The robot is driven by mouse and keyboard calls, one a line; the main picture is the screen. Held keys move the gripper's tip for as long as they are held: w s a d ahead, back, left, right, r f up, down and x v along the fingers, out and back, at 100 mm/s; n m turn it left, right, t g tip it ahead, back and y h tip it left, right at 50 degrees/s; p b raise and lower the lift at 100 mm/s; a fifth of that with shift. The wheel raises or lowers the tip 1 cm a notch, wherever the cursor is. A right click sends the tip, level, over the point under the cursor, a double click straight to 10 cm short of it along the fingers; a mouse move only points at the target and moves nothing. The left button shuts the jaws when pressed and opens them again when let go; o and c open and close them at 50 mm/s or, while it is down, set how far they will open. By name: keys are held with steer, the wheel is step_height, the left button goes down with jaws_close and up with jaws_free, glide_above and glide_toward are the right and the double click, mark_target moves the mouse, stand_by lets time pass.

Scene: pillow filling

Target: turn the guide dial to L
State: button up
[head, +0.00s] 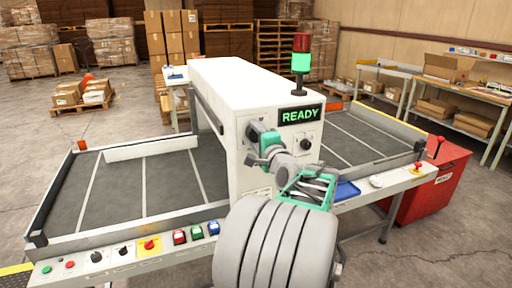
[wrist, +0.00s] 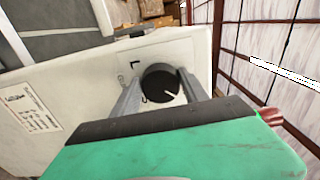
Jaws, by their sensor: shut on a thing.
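The guide dial (wrist: 160,80) is a round black knob on the white machine panel, seen in the wrist view. A white pointer line on it points to the lower right, away from the printed L up and left of the dial. Another letter, partly hidden, is printed at its lower left. My gripper (wrist: 159,84) has one grey finger on each side of the dial and is shut on it. In the head view, my gripper (head: 256,133) is at the left of the machine's front face, where it mostly hides the dial.
The white machine (head: 240,85) carries a green READY display (head: 300,114) and another black knob (head: 306,144). A grey belt table (head: 120,190) lies left, with buttons along its front edge. A red cart (head: 437,180) stands right.

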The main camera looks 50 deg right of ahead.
steer(key=n+b, duration=0.2)
steer(key=b, duration=0.1)
steer(key=f+n+b, duration=0.1)
steer(key=n+b, duration=0.1)
steer(key=b, duration=0.1)
steer(key=shift+n, duration=0.3)
steer(key=n+b, duration=0.4)
steer(key=b, duration=0.1)
steer(key=shift+n+b, duration=0.3)
steer(key=n+b, duration=0.4)
steer(key=b, duration=0.1)
steer(key=shift+s+d+n, duration=0.1)
steer(key=shift+d+n, duration=0.05)
steer(key=shift+n, duration=0.15)
steer(key=shift+s+d+r+n+b, duration=0.1)
steer(key=shift+r+n+b, duration=0.1)
steer(key=shift+n+b, duration=2.75)
steer(key=shift+s+d+r+n+b, duration=0.15)
steer(key=shift+n+b, duration=1.35)
steer(key=shift+n, duration=2.8)
steer(key=shift+w+d+r+n+b, duration=0.1)
steer(key=shift+r+n+b, duration=0.1)
steer(key=shift+n+b, duration=2.75)
steer(key=shift+n+p, duration=0.75)
steer(key=shift+n, duration=0.05)
steer(key=o, duration=1.3)
steer(key=shift+o, duration=0.2)
